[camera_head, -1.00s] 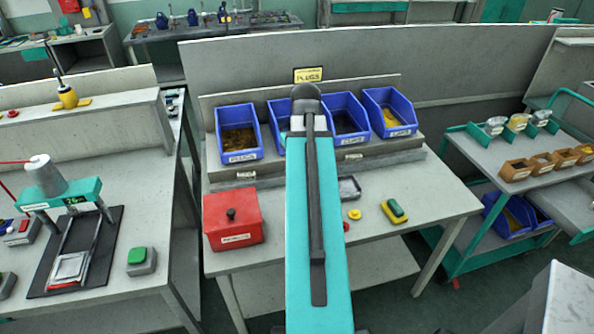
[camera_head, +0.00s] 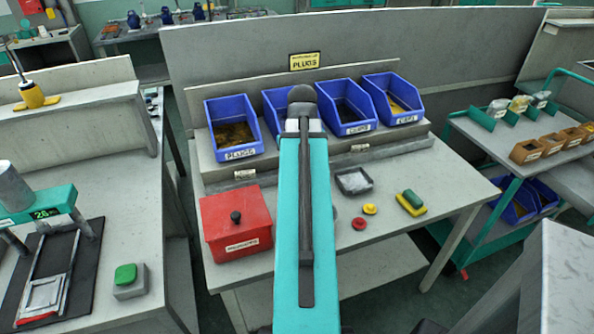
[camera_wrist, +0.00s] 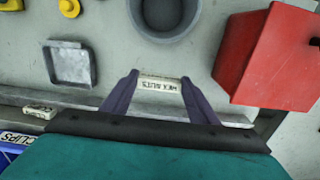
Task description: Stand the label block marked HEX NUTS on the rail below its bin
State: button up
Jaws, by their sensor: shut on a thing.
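In the wrist view my gripper (camera_wrist: 157,88) is shut on a pale label block (camera_wrist: 159,84), its dark lettering reading HEX NUTS. The block sits between the two fingertips, over the bench side of the pale rail (camera_wrist: 235,119). I cannot tell its height or whether it touches anything. In the head view my arm hides the gripper and block. Several blue bins stand in a row behind the rail. One bin (camera_head: 272,99) is partly behind my arm and its label is hidden; the bin at its left (camera_head: 234,126) reads PLUGS, the one at its right (camera_head: 347,107) CLIPS.
Other label blocks stand on the rail, left (camera_head: 244,174) and right (camera_head: 360,148). A red box (camera_head: 236,222), a square grey tray (camera_head: 354,181) and small red and yellow parts lie on the bench. A round grey cup (camera_wrist: 168,14) shows in the wrist view.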

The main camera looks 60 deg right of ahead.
jog(key=shift+w+f, duration=0.2)
dwell(0.3)
jog(key=shift+w+d, duration=0.1)
jog(key=shift+d, duration=0.1)
jog(key=shift+w+d+f+p, duration=0.4)
jog(key=shift+w+d, duration=0.65)
jog(key=shift+d, duration=1.15)
jog(key=shift+w+d+f+p, duration=0.1)
jog(key=shift+w+d+p, duration=0.75)
jog(key=shift+d, duration=1.4)
jog(key=shift+w+d+f+p, duration=0.25)
jog(key=shift+w+d, duration=1)
jog(key=shift+d, duration=0.95)
jog(key=shift+w+d, duration=0.15)
jog(key=shift+d, duration=0.05)
jog(key=shift+w+d, duration=0.1)
jog(key=shift+d, duration=0.1)
jog(key=shift+f+p, duration=0.7)
jog(key=shift+f, duration=1.05)
jog(key=shift+f, duration=0.15)
